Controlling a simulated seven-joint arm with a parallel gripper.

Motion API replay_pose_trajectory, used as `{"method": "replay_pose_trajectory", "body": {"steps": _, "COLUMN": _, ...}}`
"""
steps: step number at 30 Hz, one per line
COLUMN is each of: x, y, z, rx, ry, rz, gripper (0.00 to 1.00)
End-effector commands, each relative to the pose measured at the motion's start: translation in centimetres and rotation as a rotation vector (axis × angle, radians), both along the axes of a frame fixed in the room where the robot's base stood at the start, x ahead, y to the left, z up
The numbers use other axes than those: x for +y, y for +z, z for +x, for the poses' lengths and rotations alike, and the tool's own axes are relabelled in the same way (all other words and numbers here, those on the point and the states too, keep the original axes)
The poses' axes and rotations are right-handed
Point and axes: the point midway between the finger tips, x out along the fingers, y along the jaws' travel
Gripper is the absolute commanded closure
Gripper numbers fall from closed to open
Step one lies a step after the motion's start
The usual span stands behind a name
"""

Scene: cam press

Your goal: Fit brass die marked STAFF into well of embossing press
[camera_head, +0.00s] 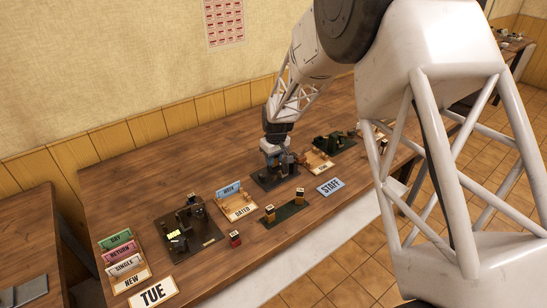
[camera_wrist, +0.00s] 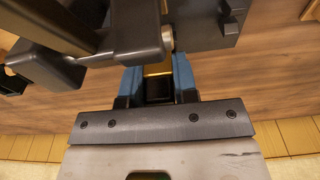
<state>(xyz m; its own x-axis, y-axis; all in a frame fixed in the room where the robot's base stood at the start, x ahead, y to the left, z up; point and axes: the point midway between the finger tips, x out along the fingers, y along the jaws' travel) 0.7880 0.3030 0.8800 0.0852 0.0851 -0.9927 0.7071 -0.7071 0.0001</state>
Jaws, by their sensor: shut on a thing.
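My gripper (camera_head: 274,160) is low over the dark embossing press (camera_head: 277,181) in the middle of the table. In the wrist view its two blue fingers (camera_wrist: 158,75) are shut on a brass die (camera_wrist: 157,69) with a dark block end. No marking on the die can be read. Dark press parts, including a rounded arm (camera_wrist: 130,52), lie close beside and beyond the fingers. The well is hidden, so I cannot tell whether the die touches it. A blue STAFF card (camera_head: 330,187) lies right of the press.
A green tray (camera_head: 286,212) with two brass-and-dark dies and a red block (camera_head: 235,239) are in front. Another press (camera_head: 190,232) stands left, a card rack (camera_head: 238,207) between. A card tray (camera_head: 317,163) and dark green device (camera_head: 336,142) are behind right.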

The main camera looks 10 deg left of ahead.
Motion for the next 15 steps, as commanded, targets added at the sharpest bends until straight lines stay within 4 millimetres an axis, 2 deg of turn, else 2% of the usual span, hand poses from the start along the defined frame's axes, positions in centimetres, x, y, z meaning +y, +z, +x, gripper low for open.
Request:
{"method": "replay_pose_trajectory", "body": {"steps": 13, "x": 0.01, "y": -0.76, "z": 0.01, "rx": 0.0, "ry": 0.0, "rz": 0.0, "gripper": 0.99}}
{"method": "replay_pose_trajectory", "body": {"steps": 14, "x": 0.01, "y": -0.74, "z": 0.02, "rx": -0.001, "ry": 0.0, "rz": 0.001, "gripper": 0.7}}
{"method": "replay_pose_trajectory", "body": {"steps": 15, "x": 0.01, "y": -0.73, "z": 0.02, "rx": -0.001, "ry": 0.0, "rz": 0.001, "gripper": 0.64}}
